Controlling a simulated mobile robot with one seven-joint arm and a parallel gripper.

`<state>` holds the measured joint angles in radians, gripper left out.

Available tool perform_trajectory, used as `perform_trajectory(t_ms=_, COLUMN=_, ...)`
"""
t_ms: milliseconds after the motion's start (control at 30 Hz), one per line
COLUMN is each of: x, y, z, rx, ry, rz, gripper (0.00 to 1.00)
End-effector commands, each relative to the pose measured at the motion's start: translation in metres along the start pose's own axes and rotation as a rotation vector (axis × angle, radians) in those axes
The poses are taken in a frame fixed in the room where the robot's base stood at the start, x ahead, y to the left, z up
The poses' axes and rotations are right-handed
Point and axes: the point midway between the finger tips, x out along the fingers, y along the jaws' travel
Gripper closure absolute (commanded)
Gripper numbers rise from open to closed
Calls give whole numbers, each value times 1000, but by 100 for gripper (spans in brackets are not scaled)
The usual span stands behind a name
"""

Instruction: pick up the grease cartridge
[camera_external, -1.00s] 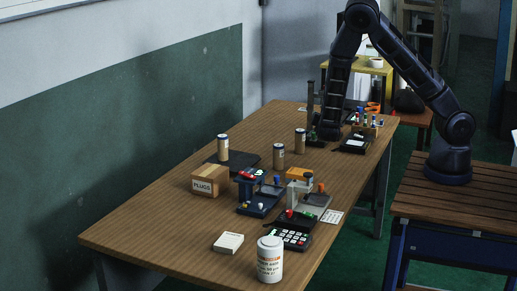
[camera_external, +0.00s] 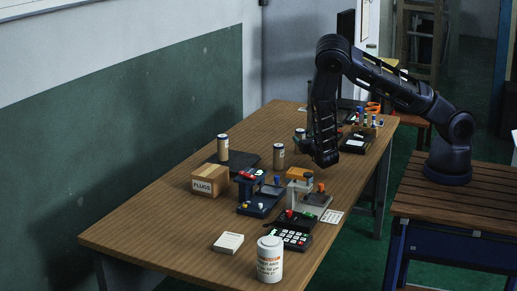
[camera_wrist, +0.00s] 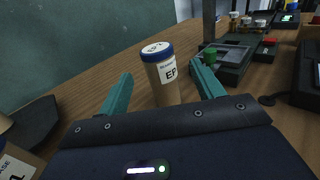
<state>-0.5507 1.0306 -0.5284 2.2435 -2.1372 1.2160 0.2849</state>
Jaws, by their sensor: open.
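A tan cylinder with a blue lid and a white label reading "EP" (camera_wrist: 162,76) stands upright on the table in the wrist view; it looks like the grease cartridge. My gripper (camera_wrist: 161,71) is open, its two teal fingers reaching toward either side of it, with nothing held. I cannot tell whether they touch it. In the external view my gripper (camera_external: 325,161) is low over the table's right side, its fingers not distinct. A similar cylinder (camera_external: 300,134) is partly hidden behind my arm. Other labelled cylinders stand in the middle (camera_external: 279,157) and farther left (camera_external: 222,147).
Another labelled cylinder (camera_wrist: 17,165) is cut off at the wrist view's lower left. A dark flat pad (camera_wrist: 27,128) lies nearby. The "PLUGS" box (camera_external: 210,180), blue fixture (camera_external: 259,194), keypad device (camera_external: 290,238) and white tub (camera_external: 269,260) crowd the near table.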

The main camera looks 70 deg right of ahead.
Motion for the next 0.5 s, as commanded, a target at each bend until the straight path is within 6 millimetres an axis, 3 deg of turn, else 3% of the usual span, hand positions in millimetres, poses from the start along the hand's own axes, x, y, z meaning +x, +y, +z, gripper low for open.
perform_trajectory(t_ms=500, x=50, y=1, z=3, rx=1, ry=-1, rz=-1, gripper=33)
